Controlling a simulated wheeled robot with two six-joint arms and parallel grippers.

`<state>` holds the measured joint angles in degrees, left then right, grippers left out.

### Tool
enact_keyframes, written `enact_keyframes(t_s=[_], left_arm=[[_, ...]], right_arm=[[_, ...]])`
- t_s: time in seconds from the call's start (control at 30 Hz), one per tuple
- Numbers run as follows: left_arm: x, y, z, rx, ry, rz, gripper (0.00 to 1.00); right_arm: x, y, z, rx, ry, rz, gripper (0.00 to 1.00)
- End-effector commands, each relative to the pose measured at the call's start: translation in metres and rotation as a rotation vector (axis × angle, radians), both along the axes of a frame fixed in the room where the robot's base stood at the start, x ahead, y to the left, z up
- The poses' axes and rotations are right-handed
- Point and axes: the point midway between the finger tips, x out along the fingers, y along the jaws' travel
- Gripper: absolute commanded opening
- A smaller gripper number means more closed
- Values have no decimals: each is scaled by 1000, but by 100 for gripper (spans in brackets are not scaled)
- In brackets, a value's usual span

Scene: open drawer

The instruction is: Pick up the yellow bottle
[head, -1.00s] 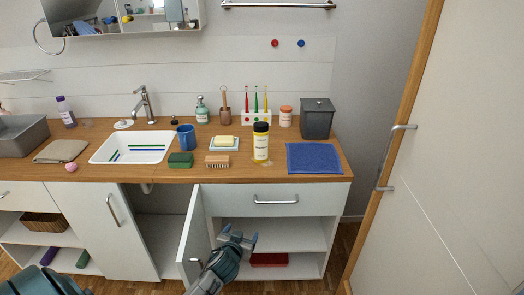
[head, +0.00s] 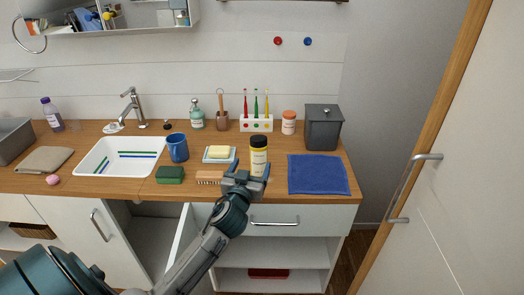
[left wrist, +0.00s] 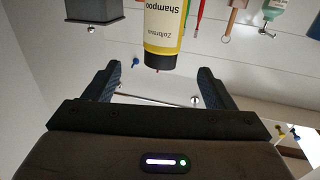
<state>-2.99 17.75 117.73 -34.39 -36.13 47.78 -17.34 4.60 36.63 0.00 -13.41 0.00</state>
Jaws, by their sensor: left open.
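The yellow bottle (head: 259,161) stands upright on the wooden counter, with a black cap and a pale label. In the left wrist view the bottle (left wrist: 164,28) shows upside down, with "Shampoo" on its label, just beyond the gap between the fingers. My left gripper (head: 247,180) is open and empty at the counter's front edge, in front of the bottle and partly over its base. Its two fingers (left wrist: 162,82) are apart in the wrist view and do not visibly touch the bottle. My right gripper is not in view.
A wooden brush (head: 209,177) and a soap dish (head: 219,160) lie left of the bottle. A blue cloth (head: 318,174) lies to its right. A toothbrush holder (head: 256,123) and an orange-lidded jar (head: 288,122) stand behind. A cabinet door (head: 183,240) stands open below.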

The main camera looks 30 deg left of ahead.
Motion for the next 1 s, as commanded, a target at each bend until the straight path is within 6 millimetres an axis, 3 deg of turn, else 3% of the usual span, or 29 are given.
enact_keyframes(t_s=[0.33,1.0], left_arm=[[44,16,2,0,0,1,77],[101,38,-3,0,1,-1,77]], right_arm=[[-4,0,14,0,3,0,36],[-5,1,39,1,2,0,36]])
